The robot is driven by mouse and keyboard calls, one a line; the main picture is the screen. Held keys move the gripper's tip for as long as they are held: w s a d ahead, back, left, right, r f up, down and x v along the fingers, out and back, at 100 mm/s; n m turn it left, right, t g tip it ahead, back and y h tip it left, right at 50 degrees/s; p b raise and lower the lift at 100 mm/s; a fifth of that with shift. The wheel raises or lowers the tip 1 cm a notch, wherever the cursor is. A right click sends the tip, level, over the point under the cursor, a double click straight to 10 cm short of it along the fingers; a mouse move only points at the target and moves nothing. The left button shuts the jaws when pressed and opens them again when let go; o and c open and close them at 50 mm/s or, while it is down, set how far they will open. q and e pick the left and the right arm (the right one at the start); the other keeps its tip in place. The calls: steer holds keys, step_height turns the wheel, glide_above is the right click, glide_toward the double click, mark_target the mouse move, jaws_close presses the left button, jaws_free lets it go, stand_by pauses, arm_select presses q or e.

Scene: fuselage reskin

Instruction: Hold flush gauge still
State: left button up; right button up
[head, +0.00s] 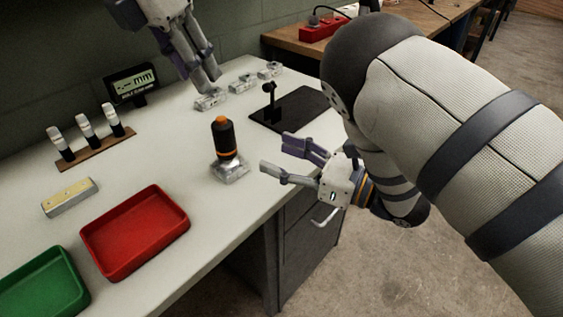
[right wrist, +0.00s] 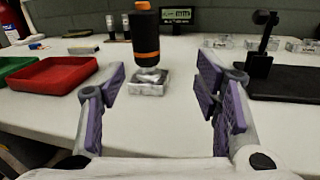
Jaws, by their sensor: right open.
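The flush gauge (head: 223,138), a dark cylinder with an orange band and orange top, stands upright on a small clear or shiny block (head: 229,171) near the table's front edge. In the right wrist view the gauge (right wrist: 145,38) and its block (right wrist: 149,84) appear between the fingers, left of centre and beyond the tips. My right gripper (head: 275,153) is open and empty, just right of the gauge and apart from it. My left gripper (head: 208,84) is at the back of the table, its fingertips at a clear block (head: 209,101); whether it grips it is unclear.
A display reading mm (head: 132,86) stands at the back left. A rack of several white-topped cylinders (head: 92,145), a yellow-topped bar (head: 70,197), a red tray (head: 135,234) and a green tray (head: 42,287) lie left. A black plate with a stand (head: 299,109) lies right.

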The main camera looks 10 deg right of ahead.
mark_target(234, 148)
steer(key=shift+s+a+f+n+g, duration=0.1)
steer(key=shift+s+a+n+g, duration=0.1)
steer(key=shift+a+n, duration=0.2)
steer(key=shift+s+a+f+n+g, duration=0.1)
steer(key=shift+s+a+n+g, duration=0.15)
steer(key=shift+a, duration=0.2)
steer(key=x, duration=1.1)
steer(key=shift+w+r, duration=0.1)
steer(key=shift+r, duration=0.1)
jaws_close()
arm_select(q)
jaws_close()
